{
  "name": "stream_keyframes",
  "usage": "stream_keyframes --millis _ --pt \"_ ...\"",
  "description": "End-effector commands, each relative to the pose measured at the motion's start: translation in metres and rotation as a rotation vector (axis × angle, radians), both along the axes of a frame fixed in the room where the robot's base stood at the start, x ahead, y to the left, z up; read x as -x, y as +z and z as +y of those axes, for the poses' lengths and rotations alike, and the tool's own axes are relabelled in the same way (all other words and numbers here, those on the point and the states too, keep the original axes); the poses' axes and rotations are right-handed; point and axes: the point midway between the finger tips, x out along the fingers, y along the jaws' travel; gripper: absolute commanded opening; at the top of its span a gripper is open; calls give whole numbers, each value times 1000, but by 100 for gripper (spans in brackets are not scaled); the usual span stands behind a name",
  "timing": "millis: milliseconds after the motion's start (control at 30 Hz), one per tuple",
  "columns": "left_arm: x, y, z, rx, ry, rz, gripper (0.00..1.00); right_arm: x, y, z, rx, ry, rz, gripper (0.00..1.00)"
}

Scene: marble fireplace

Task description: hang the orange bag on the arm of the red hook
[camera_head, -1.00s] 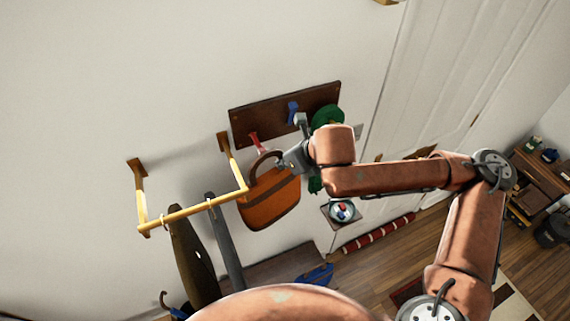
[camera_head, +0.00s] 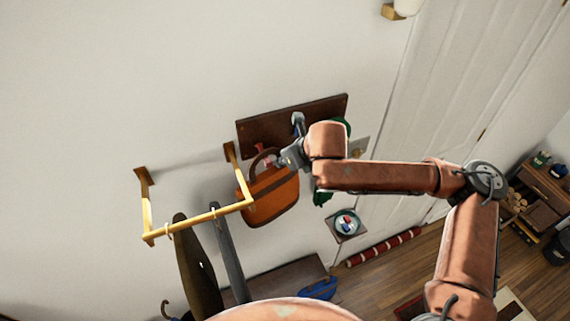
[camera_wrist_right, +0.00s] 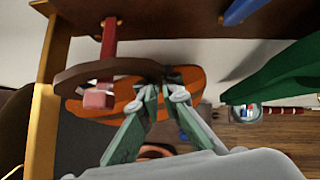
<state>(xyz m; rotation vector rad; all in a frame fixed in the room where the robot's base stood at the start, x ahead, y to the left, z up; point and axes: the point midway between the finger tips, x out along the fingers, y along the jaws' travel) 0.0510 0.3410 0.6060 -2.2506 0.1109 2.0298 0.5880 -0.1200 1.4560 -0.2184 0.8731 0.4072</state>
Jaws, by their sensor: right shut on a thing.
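The orange bag (camera_head: 272,200) hangs below the wall board in the head view; its body (camera_wrist_right: 185,82) shows in the wrist view. Its brown handle (camera_wrist_right: 85,72) crosses in front of the arm of the red hook (camera_wrist_right: 108,38). The hook's pink-red block end shows inside the loop. I cannot tell whether the handle rests on the hook. The red hook (camera_head: 263,152) also shows behind the handle in the head view. My right gripper (camera_head: 281,160) is shut on the handle's right side; its fingertips (camera_wrist_right: 165,90) show in the wrist view. My left gripper is out of view.
A dark wooden board (camera_head: 322,108) carries the hooks, with a blue hook (camera_wrist_right: 243,10) and a green item (camera_wrist_right: 275,75) right of the red one. A yellow rail (camera_head: 205,217) juts out close left of the bag. The door is at right.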

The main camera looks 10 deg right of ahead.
Motion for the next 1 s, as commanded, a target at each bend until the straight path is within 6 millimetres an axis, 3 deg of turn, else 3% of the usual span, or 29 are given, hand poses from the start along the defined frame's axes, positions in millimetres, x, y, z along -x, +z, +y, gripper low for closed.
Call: stream_keyframes --millis 500,1000 --pt "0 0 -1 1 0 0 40 -23 -9 5 0 1 -1 0" --pt "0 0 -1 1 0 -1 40 -26 -15 6 -1 1 -3 0"
